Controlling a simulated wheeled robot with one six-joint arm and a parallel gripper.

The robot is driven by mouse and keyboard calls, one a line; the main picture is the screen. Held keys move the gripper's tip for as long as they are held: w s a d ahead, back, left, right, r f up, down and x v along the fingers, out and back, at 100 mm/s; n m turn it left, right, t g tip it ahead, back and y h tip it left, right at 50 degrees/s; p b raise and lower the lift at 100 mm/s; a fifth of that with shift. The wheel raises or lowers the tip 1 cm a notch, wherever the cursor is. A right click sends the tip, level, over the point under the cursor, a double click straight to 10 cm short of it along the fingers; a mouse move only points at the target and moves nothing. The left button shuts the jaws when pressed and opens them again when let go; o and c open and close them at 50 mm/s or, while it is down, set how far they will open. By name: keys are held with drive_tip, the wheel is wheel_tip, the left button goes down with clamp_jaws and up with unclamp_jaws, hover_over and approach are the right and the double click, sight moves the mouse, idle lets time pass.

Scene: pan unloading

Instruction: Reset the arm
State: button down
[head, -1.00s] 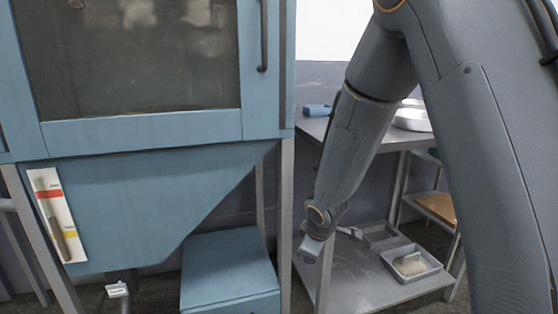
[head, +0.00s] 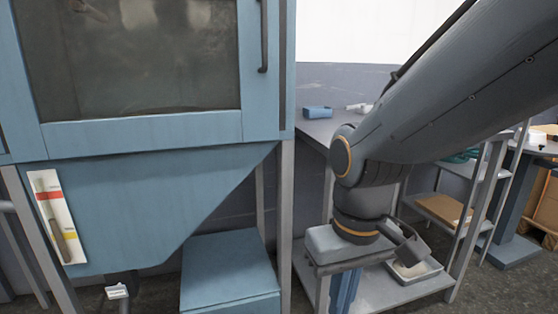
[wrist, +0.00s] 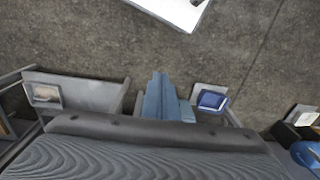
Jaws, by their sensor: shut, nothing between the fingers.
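My arm comes in from the right in the head view and bends down at the elbow and wrist. My gripper (head: 345,292) points down, with its blue fingers shut and empty, in front of the grey metal table. In the wrist view my gripper (wrist: 160,88) shows its blue fingers close together beyond the dark ridged housing, over the dark floor. In the head view the arm hides part of the tabletop and the lower shelf.
A blue cabinet (head: 150,135) with a glazed door stands left. The grey table (head: 312,128) bears a blue object (head: 317,112). A tray (head: 432,266) sits on its lower shelf. A brown board (head: 440,209) lies on a shelf at right. Floor in the wrist view (wrist: 75,40) is largely clear.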

drive_tip(key=s+d+r+m+p, duration=0.1)
drive_tip(key=d+r+m+p, duration=0.2)
drive_tip(key=d+r+p, duration=0.6)
drive_tip(key=shift+s+d+r+m+h+p, duration=0.35)
drive_tip(key=shift+r+p, duration=1.05)
drive_tip(key=shift+p, duration=4.1)
